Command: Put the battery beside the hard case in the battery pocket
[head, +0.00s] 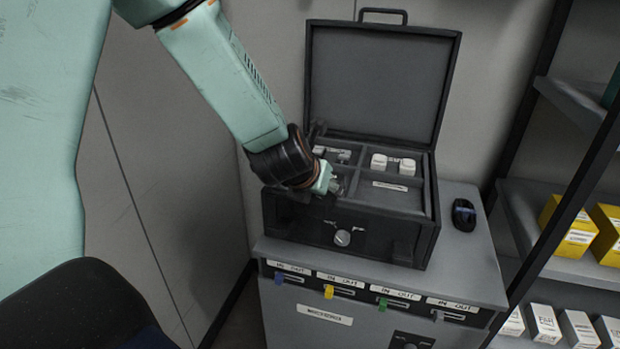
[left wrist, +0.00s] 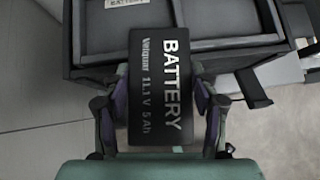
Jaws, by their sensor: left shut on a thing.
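The black battery (left wrist: 160,92), with white "BATTERY" lettering, is between the fingers of my left gripper (left wrist: 158,112) in the left wrist view. The gripper is shut on it. In the head view my left gripper (head: 333,184) is over the front left part of the open hard case (head: 300,226), and the battery cannot be made out there. In the left wrist view the battery overlaps the case's front rim and hides part of the compartments (left wrist: 215,22) behind it. My right gripper is out of view.
The case's lid (head: 378,85) stands open at the back. Two white items (head: 379,162) sit in the right compartments. The case stands on a grey cabinet (head: 470,250) with coloured tabs along its front. A black mouse-like object (head: 464,213) lies right of it. Shelves with yellow boxes (head: 562,226) are at right.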

